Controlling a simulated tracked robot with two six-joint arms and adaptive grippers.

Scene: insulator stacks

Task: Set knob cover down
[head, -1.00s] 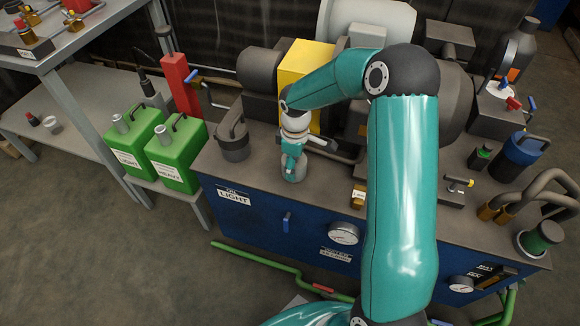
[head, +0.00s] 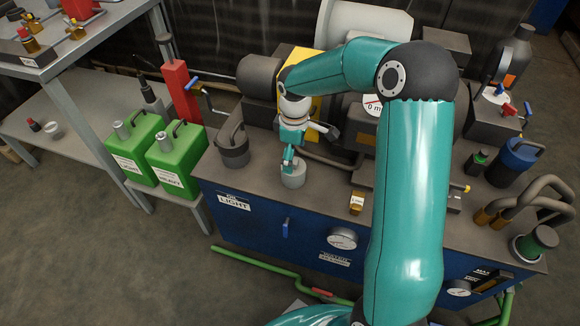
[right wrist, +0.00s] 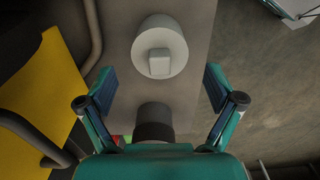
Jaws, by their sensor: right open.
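The knob cover (head: 293,175), a pale grey cylinder, stands upright on the bench top near its front edge. In the right wrist view the same cover (right wrist: 172,35) shows as a round disc with a square raised block on its face. My right gripper (head: 289,163) is above the cover in the head view. In the right wrist view the right gripper (right wrist: 160,88) has its two fingers spread wide, with nothing between them. The cover is apart from both fingers there. My left gripper is in neither view.
A dark pot with a handle (head: 233,150) stands left of the cover on the bench. A yellow block (head: 300,62) and dark machinery stand behind. Two green canisters (head: 177,162) stand on a low shelf at left. A gauge (head: 342,238) is on the blue front.

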